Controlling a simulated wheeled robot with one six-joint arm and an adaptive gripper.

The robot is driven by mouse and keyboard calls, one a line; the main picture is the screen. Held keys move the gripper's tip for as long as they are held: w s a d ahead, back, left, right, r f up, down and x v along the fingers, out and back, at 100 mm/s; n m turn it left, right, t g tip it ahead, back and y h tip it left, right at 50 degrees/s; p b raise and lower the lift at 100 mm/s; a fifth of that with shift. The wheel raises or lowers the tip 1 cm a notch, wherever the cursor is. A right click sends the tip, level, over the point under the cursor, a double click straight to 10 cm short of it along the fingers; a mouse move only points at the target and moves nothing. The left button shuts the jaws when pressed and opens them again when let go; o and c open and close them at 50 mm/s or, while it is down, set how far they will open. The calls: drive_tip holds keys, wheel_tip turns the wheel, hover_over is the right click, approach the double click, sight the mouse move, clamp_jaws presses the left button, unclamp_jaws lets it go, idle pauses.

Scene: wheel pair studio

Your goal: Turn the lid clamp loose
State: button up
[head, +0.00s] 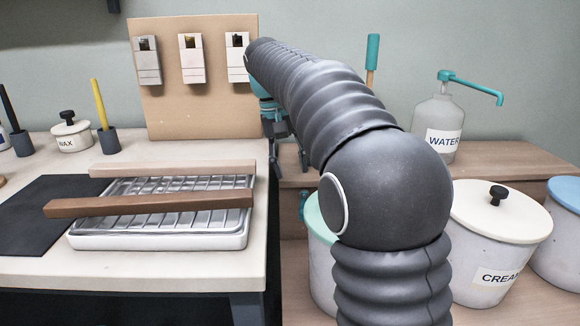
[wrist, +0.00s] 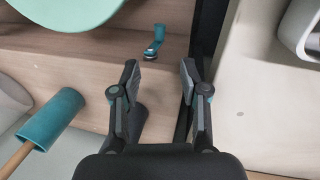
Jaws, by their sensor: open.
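A small teal piece with a dark metal end, seemingly the lid clamp (wrist: 155,42), shows in the wrist view beside a mint-green lid (wrist: 75,12). In the head view the teal clamp (head: 303,204) is at the left edge of the mint-lidded bucket (head: 322,270), partly hidden. My gripper (wrist: 158,75) is open and empty, with the clamp beyond its fingertips and apart from them. In the head view my gripper (head: 288,155) is behind my arm, above the gap beside the left table. My arm hides much of the bucket and lid.
A cream-lidded bucket (head: 500,215) stands at right, below a water bottle (head: 437,125) with a teal pump. The left table (head: 140,270) holds a ribbed tray (head: 160,240) with wooden bars. A teal-handled tool (wrist: 52,118) stands near my gripper.

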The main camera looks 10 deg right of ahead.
drive_tip(key=c, duration=0.4)
drive_tip(key=shift+d+f, duration=0.1)
drive_tip(key=shift+d, duration=0.3)
drive_tip(key=c, duration=0.4)
drive_tip(key=shift+m+y, duration=0.3)
drive_tip(key=shift+y, duration=0.1)
drive_tip(key=d, duration=0.1)
drive_tip(key=d+b, duration=0.1)
drive_tip(key=d, duration=0.2)
drive_tip(key=shift+s+d+f+b, duration=0.25)
drive_tip(key=shift+s+f+b, duration=0.1)
drive_tip(key=shift+f, duration=0.05)
clamp_jaws()
drive_tip(key=a+f+n+y+b, duration=0.1)
drive_tip(key=f+n, duration=0.3)
drive_tip(key=n, duration=0.4)
drive_tip(key=a+f+n+t+y+b, duration=0.1)
drive_tip(key=a+f+n+y+b, duration=0.1)
drive_tip(key=f+n, duration=0.3)
drive_tip(key=a+n, duration=0.1)
drive_tip(key=n, duration=0.3)
drive_tip(key=shift+f, duration=0.25)
